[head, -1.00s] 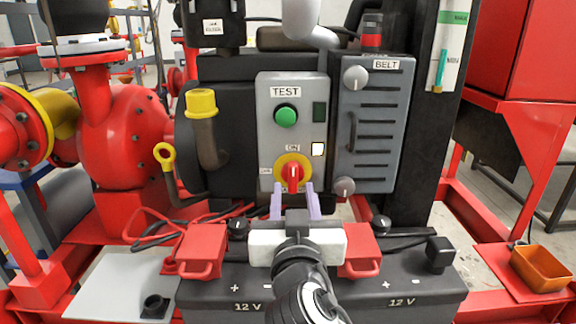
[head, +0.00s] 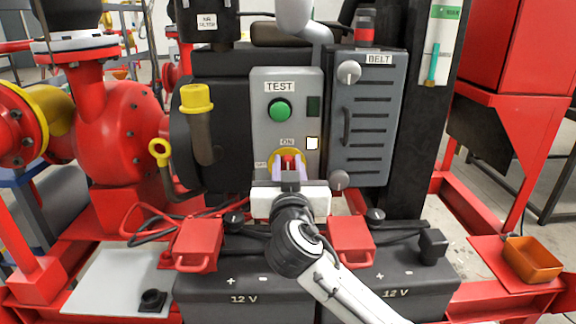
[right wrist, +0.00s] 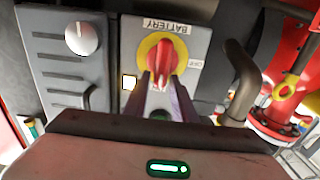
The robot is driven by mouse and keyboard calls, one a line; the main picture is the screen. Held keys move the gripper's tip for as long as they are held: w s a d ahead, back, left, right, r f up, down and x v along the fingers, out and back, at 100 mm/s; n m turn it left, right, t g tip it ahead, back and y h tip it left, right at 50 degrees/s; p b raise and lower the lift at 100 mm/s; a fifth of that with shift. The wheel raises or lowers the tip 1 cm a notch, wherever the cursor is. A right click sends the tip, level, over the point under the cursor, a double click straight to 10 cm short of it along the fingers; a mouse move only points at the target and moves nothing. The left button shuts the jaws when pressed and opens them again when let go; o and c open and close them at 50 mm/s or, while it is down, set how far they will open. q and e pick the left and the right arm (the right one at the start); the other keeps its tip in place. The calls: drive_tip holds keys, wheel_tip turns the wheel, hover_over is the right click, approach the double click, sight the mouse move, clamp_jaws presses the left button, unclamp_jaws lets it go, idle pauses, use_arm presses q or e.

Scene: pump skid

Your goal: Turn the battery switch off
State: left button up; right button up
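The battery switch is a red knob on a yellow disc (head: 289,160), low on the grey TEST panel (head: 257,105). ON is printed above it in the head view, and a small label is at its left. In the right wrist view, which is turned over, the red knob (right wrist: 163,58) stands upright between the BATTERY and ON labels, with OFF at its right. My right gripper (head: 287,168) is in front of the switch. Its two pale purple fingers are apart, with the knob's near end between their tips; contact cannot be told. My left gripper is not in view.
A green TEST button (head: 281,109) is above the switch. The grey BELT panel (head: 365,125) with knobs and a handle is close on the right. A yellow-capped pipe (head: 197,98) and yellow ring (head: 159,150) are on the left. Batteries (head: 245,285) with red terminal covers are below.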

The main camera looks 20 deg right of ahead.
clamp_jaws()
